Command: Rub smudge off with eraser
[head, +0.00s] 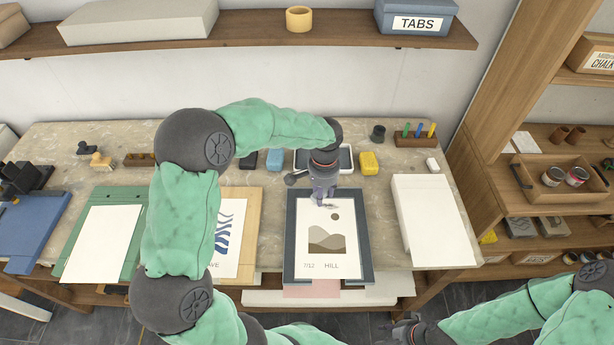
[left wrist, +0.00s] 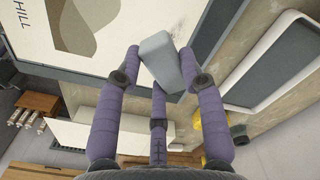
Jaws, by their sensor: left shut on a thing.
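My left gripper (head: 325,190) is over the top of the HILL print (head: 345,255), which lies in a dark frame (head: 291,240) on the table. In the left wrist view its purple fingers (left wrist: 160,75) are shut on a grey block-shaped eraser (left wrist: 160,58). The eraser is tilted, close to the print's edge; I cannot tell if it touches the paper. A faint grey smudge (left wrist: 178,25) shows on the white paper just beyond the eraser. My right gripper (head: 405,328) is low at the bottom edge, away from the table, its fingers unclear.
A white paper stack (head: 435,225) lies right of the frame. Behind it are a tray (head: 345,160), a yellow block (head: 368,162), a blue block (head: 275,159) and a small white block (head: 432,164). Another print (head: 228,240) lies left, partly behind my left arm.

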